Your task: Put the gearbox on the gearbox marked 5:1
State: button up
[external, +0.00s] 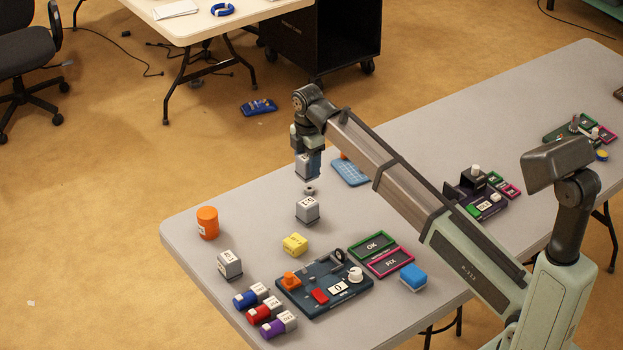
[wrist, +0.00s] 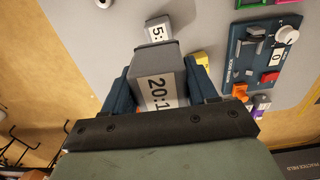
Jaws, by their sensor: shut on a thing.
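My gripper (external: 308,160) is shut on a grey gearbox (external: 302,167) and holds it in the air above the table. In the wrist view the held gearbox (wrist: 158,85) sits between the two blue fingers and its white label reads 20:1, partly cut off. The gearbox marked 5:1 (external: 307,210) stands on the table below the held one, apart from it. In the wrist view the 5:1 gearbox (wrist: 158,31) shows just beyond the held one, partly hidden by it. A small dark round piece (external: 309,190) shows between the two gearboxes.
Another grey gearbox (external: 229,264) stands at front left near an orange cylinder (external: 207,222). A yellow block (external: 295,244), a dark test board (external: 325,284), several coloured motors and the OK (external: 374,246) and FIX (external: 389,262) trays lie nearer the front.

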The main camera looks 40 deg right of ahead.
aim_at(307, 156)
jog(key=shift+f, duration=4.4)
jog(key=o, duration=1.2)
jog(key=shift+f, duration=0.15)
notch_tip(307, 156, up, 12)
jog(key=shift+r, duration=0.2)
